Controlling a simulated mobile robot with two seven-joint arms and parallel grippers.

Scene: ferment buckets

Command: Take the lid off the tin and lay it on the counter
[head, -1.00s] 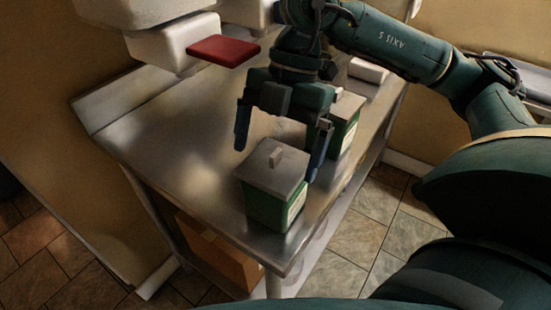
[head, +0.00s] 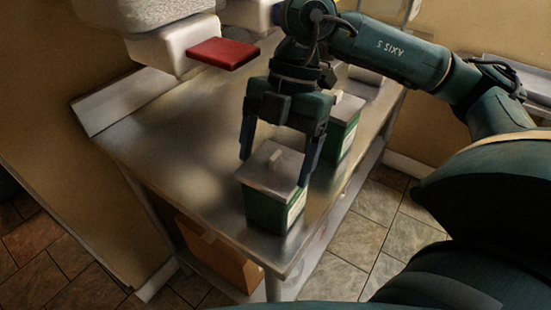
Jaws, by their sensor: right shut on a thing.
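A green tin (head: 265,213) with a pale label stands upright near the counter's front corner. Its square grey lid (head: 262,181) with a small raised handle sits on top of it, with no gap that I can see. My right gripper (head: 275,166) points down over this tin, one finger at each side of the lid, and is shut on the lid. The steel counter (head: 170,135) is under the tin. My left gripper is not in view.
A second green tin (head: 342,140) with a lid stands just behind, partly hidden by my right gripper. A red block (head: 223,54) and white containers (head: 158,47) are at the back left. The counter left of the near tin is clear. A cardboard box (head: 216,252) sits below.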

